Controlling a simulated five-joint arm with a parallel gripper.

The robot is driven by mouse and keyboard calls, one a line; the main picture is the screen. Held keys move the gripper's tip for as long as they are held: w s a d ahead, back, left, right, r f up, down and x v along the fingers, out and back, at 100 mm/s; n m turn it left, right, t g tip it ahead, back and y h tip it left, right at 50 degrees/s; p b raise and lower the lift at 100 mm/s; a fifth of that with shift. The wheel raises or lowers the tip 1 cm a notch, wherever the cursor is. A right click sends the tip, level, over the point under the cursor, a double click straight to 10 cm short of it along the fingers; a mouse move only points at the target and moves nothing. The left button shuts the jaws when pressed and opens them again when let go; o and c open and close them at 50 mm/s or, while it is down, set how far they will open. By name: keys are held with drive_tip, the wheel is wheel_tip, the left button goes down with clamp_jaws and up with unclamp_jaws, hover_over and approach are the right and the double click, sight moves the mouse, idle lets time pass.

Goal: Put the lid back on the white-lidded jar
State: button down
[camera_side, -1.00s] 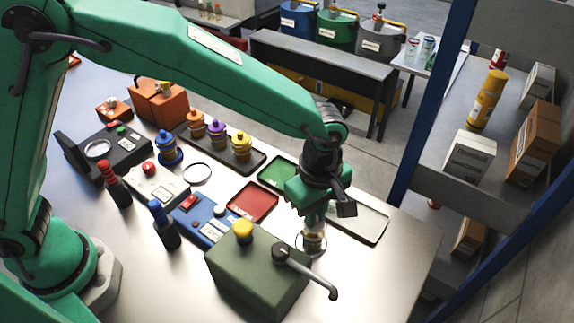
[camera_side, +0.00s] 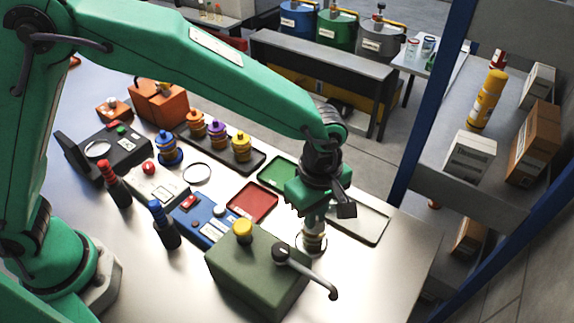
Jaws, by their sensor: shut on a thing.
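A small jar with a pale body and brownish bands (camera_side: 314,243) stands upright on the table, beside the green box with the crank. My gripper (camera_side: 313,226) points straight down directly above it, with its jaws shut on the pale white lid at the jar's top. The lid is mostly hidden by the jaws. I cannot tell whether the lid is seated on the jar or just above it.
The green box (camera_side: 250,270) with a yellow knob and grey crank is close at left. A pale tray (camera_side: 365,226), red tray (camera_side: 253,202) and green tray (camera_side: 277,172) lie behind. A dark tray (camera_side: 255,163) holds several coloured jars. Table at front right is clear.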

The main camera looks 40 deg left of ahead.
idle(0.8)
drive_tip(key=c, duration=0.9)
unclamp_jaws()
drive_tip(key=shift+r, duration=0.15)
drive_tip(key=shift+r, duration=3.35)
clamp_jaws()
drive_tip(key=shift+f, duration=2.7)
